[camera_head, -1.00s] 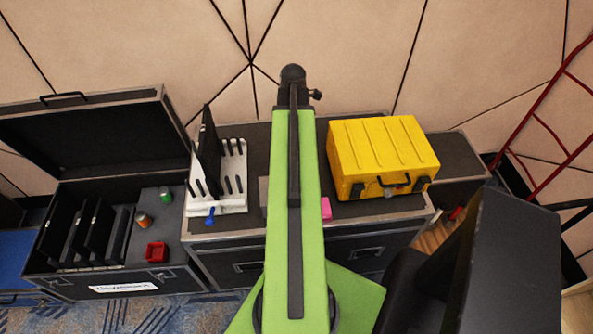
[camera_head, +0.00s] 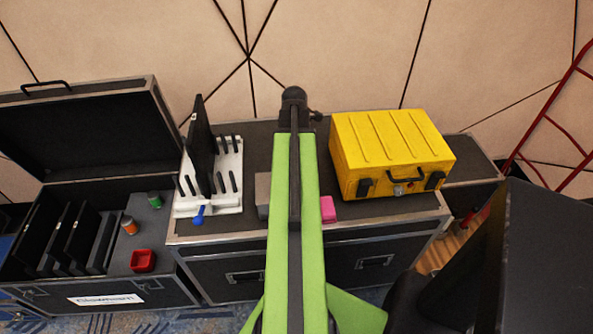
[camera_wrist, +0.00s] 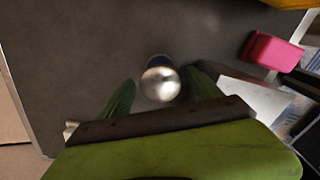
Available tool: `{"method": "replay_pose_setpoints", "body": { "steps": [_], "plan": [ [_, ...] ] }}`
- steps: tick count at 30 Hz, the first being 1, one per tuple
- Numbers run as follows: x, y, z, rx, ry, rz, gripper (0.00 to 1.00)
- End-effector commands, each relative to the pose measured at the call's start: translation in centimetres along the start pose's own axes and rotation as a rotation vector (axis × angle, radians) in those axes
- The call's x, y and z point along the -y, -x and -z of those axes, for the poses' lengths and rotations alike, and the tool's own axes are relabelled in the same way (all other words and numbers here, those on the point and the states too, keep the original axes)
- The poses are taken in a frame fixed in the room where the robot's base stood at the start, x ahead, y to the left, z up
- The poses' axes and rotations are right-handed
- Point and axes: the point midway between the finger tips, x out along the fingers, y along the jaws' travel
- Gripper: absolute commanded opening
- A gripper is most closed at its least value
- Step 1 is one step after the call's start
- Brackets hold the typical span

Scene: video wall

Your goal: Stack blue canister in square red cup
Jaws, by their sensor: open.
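The square red cup (camera_head: 143,261) sits open and empty-looking on the left case, well left of my arm.
An orange canister (camera_head: 129,226) and green canister (camera_head: 154,200) stand behind the cup. A pink block (camera_head: 327,209) and yellow case (camera_head: 391,152) lie right of my arm. The open case lid (camera_head: 90,130) rises at far left.

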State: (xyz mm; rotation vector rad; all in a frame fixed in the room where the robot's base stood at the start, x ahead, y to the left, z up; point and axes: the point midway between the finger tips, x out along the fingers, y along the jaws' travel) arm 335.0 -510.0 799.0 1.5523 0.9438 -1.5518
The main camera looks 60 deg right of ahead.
Motion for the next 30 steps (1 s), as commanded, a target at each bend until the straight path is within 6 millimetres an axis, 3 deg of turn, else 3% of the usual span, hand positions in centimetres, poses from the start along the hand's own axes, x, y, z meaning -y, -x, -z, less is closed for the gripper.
{"method": "replay_pose_setpoints", "body": {
  "steps": [6, 22, 24, 30],
  "plan": [
    [0.01, -0.2, 0.0, 0.0, 0.0, 0.0, 0.73],
    [0.01, -0.2, -0.01, 0.0, 0.0, 0.0, 0.05],
    [0.01, -0.19, -0.02, 0.0, 0.0, 0.0, 0.0],
    [0.01, -0.04, -0.02, 0.0, 0.0, 0.0, 0.0]
  ]
}}
